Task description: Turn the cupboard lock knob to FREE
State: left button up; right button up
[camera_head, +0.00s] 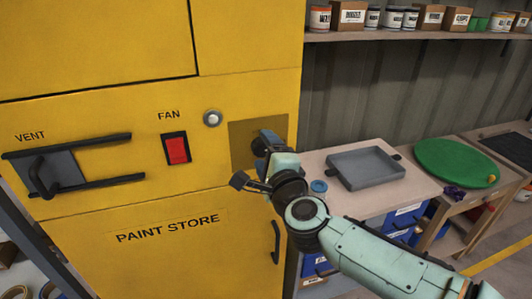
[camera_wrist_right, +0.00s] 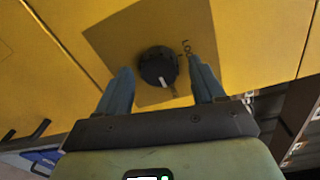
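The lock knob (camera_wrist_right: 156,64) is round and black with a white pointer mark, on a darker square plate (camera_wrist_right: 118,40) on the yellow cupboard. Its pointer faces down in the wrist view. Part of a label, reading about "LOC", shows at the knob's upper right; no FREE label is readable. My right gripper (camera_wrist_right: 160,68) is open, one finger on each side of the knob with gaps between. In the head view my right gripper (camera_head: 264,146) is in front of the plate (camera_head: 241,134) and hides the knob. My left gripper is not in view.
The cupboard (camera_head: 90,215) also carries a red fan switch (camera_head: 176,148), a round button (camera_head: 212,118), a vent slider (camera_head: 50,172) and a door handle (camera_head: 276,242). A bench with a grey tray (camera_head: 366,168) stands to the right, close to my right arm.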

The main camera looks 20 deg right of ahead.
jog(key=s, duration=1.3)
jog(key=shift+s+d+r+p, duration=0.25)
jog(key=shift+r+p, duration=0.1)
jog(key=shift+p, duration=0.1)
jog(key=shift+w, duration=0.1)
